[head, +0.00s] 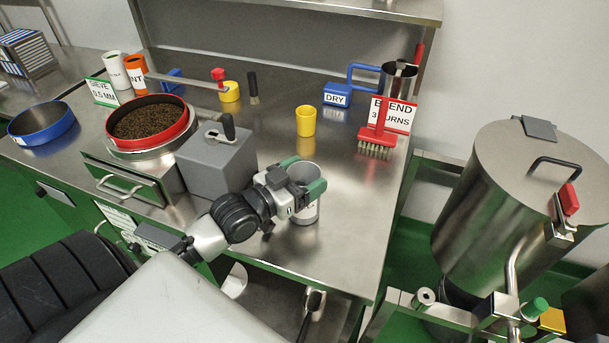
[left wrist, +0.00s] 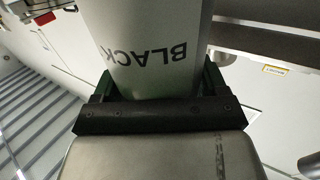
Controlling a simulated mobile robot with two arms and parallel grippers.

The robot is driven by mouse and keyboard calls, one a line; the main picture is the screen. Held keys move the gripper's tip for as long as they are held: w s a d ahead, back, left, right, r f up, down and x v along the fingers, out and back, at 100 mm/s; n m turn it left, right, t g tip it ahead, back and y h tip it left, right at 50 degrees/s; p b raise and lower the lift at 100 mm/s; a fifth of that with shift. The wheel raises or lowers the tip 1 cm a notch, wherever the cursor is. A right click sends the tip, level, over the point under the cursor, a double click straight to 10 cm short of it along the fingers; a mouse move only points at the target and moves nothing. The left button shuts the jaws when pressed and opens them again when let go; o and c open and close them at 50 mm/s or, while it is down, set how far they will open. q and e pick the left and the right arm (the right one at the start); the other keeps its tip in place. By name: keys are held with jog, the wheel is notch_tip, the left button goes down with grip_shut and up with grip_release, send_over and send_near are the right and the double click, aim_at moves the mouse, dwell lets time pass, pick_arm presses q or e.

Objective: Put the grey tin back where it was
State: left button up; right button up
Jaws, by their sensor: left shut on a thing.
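The grey tin (head: 306,213) is in my left gripper (head: 303,176), near the front right part of the steel bench (head: 345,240). Green-tipped fingers close on it from both sides, near its open-looking top. The tin looks upright, with its base at or just above the bench; I cannot tell if it touches. In the left wrist view the tin (left wrist: 150,50) fills the space between the fingers, and its lettering BLACK reads upside down. Part of its label is hidden by the fingers in the head view. My right gripper is not in view.
A grey box with a black handle (head: 215,165) stands left of the tin. A yellow cup (head: 306,122) stands behind, and a red brush (head: 378,140) behind right. White (head: 115,70) and orange (head: 138,76) tins stand back left. Bench around the tin's right is clear; a steel drum (head: 520,220) stands beyond.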

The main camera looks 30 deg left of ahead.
pick_arm(q)
jog(key=shift+f, duration=0.15)
jog(key=o, duration=1.2)
jog(key=shift+c, duration=0.2)
